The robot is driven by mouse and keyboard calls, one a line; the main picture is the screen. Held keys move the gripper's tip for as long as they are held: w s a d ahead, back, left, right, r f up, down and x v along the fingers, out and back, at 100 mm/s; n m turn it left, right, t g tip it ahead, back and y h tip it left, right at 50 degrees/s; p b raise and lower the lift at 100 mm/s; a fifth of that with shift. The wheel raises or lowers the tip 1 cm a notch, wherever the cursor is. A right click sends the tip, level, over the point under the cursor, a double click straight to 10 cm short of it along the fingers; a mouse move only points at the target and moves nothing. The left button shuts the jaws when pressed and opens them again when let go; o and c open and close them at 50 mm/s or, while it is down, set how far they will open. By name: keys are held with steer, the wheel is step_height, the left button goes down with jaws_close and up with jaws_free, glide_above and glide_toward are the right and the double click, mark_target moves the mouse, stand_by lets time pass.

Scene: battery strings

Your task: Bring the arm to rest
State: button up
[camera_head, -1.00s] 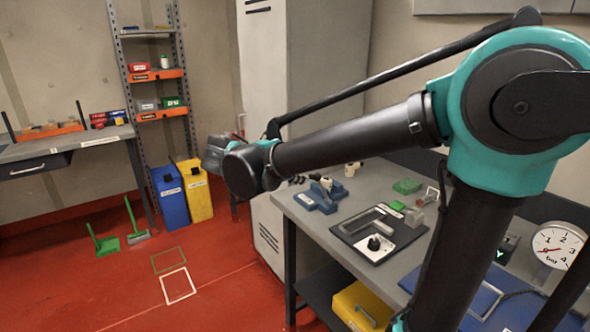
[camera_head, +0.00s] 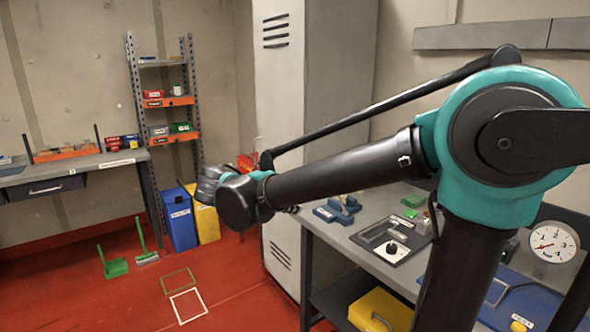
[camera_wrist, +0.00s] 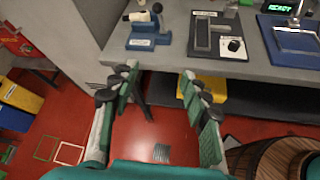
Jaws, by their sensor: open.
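My arm stretches leftward across the head view, with a teal shoulder joint and a black forearm. The wrist end (camera_head: 225,195) hangs in the air in front of the tall grey cabinet; the fingers are hard to make out there. In the wrist view my gripper (camera_wrist: 160,95) is open, its two green-padded fingers spread wide. Nothing is between them; red floor and the bench's front edge show beyond.
The grey bench (camera_wrist: 270,68) holds a blue vise (camera_head: 338,210), a black panel (camera_head: 385,240) and a gauge (camera_head: 553,243). A yellow case (camera_head: 380,307) sits below. A wooden barrel (camera_wrist: 275,160) stands at lower right. Blue (camera_head: 180,220) and yellow bins stand by the shelf.

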steer(key=s+d+f+m+g+y, duration=0.2)
steer(key=d+f+m, duration=0.3)
steer(key=d+f, duration=0.25)
steer(key=s+d+f+m+g+y, duration=0.1)
steer(key=s+d+f+m+g, duration=0.15)
steer(key=d+f+m, duration=0.4)
steer(key=s+d+f+m+y, duration=0.5)
steer(key=s+d+f+m, duration=0.2)
steer(key=s+f+m, duration=0.3)
steer(key=f+m, duration=0.1)
steer(key=m, duration=0.1)
steer(key=shift+s+f+m, duration=0.3)
steer(key=shift+s+m, duration=0.05)
